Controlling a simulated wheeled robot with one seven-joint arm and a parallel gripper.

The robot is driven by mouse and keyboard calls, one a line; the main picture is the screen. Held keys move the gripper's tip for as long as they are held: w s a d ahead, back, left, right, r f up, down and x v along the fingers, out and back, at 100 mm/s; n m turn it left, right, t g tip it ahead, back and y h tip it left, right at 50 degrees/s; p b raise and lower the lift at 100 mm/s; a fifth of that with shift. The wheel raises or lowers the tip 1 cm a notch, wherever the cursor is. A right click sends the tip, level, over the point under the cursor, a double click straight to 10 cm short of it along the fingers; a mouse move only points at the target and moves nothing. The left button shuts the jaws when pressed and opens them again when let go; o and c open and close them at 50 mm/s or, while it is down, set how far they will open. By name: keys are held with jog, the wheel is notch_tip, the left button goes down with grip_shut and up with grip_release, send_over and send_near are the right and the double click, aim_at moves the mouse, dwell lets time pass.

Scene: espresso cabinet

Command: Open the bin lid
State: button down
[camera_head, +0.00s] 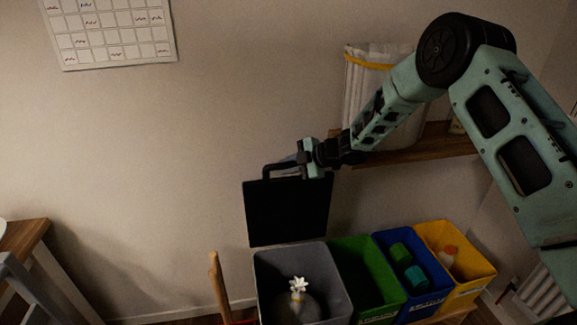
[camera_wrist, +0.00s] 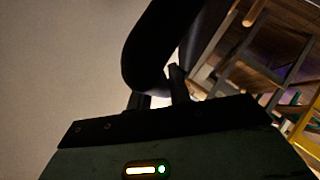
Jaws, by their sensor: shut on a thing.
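The bin lid (camera_head: 288,212) is a black panel that stands upright at the back of the grey bin (camera_head: 303,261), and the bin is open below it. A dark handle (camera_head: 268,170) sticks up from the lid's top edge. My gripper (camera_head: 300,160) is at this handle and shut on it. In the wrist view the dark curved handle (camera_wrist: 150,50) passes at the fingers of my gripper (camera_wrist: 160,98). The exact contact is dark and hard to see. A white flower-like thing (camera_head: 298,285) and a rounded grey shape show inside the grey bin.
Green (camera_head: 362,275), blue (camera_head: 413,290) and yellow (camera_head: 460,262) open bins stand to the right of the grey bin. A wooden shelf (camera_head: 440,146) with a white bag-lined container (camera_head: 362,82) is behind my arm. A wooden handle (camera_head: 217,285) stands at left.

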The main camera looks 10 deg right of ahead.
jog(key=shift+w, duration=0.15)
jog(key=c, duration=1.3)
grip_release()
jog(key=shift+f, duration=0.1)
